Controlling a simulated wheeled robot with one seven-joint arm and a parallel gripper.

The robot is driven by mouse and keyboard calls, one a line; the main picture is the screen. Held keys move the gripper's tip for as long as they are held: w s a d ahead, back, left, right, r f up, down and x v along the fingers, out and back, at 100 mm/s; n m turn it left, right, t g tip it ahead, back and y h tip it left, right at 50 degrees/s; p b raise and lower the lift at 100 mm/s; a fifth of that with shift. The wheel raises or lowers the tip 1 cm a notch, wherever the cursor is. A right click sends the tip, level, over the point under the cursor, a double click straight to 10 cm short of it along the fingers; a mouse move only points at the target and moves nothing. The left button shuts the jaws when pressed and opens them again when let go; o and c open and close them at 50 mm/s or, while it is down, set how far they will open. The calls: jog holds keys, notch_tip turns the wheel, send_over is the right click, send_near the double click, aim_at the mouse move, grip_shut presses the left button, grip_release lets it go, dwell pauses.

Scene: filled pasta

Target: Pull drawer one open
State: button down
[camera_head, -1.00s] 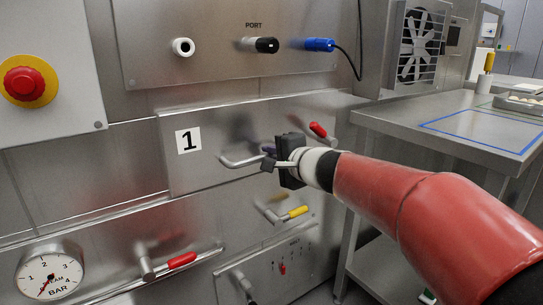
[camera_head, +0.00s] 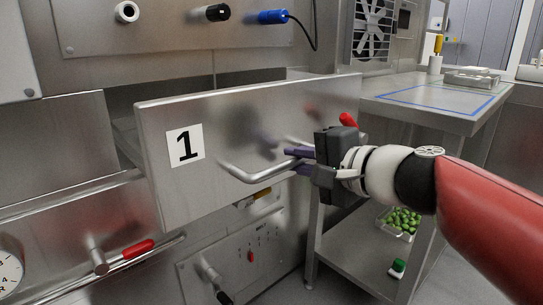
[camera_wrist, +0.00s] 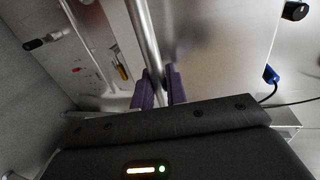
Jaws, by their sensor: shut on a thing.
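Drawer one (camera_head: 230,130) is a steel front with a "1" label (camera_head: 185,146) at its left. It stands out from the cabinet, with its left side wall showing behind the front. Its bar handle (camera_head: 250,173) runs across the front. My gripper (camera_head: 300,160) is shut on the right part of the handle, its purple fingers around the bar. In the wrist view the handle bar (camera_wrist: 145,45) passes between the two fingers (camera_wrist: 160,88). The stretch of bar inside the grip is hidden.
A red-handled lever (camera_head: 348,120) shows just beyond my gripper. Below the drawer are a panel with switches (camera_head: 250,255) and a red-handled valve (camera_head: 138,249). A steel table (camera_head: 425,112) stands at the right, with a crate of green items (camera_head: 397,222) on its lower shelf.

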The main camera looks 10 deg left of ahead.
jog(key=shift+f+b+v, duration=0.1)
jog(key=shift+f+v, duration=0.1)
jog(key=shift+v, duration=0.7)
jog(key=shift+f+b+v, duration=0.15)
jog(key=shift+f+v, duration=0.05)
jog(key=shift+v, duration=0.7)
jog(key=shift+f+b+v, duration=0.1)
jog(key=shift+f+v, duration=0.05)
jog(key=shift+v, duration=0.75)
jog(key=shift+d, duration=0.1)
jog(key=c, duration=1.5)
grip_release()
jog(key=v, duration=0.8)
jog(key=shift+f+p, duration=0.1)
jog(key=shift+p, duration=0.3)
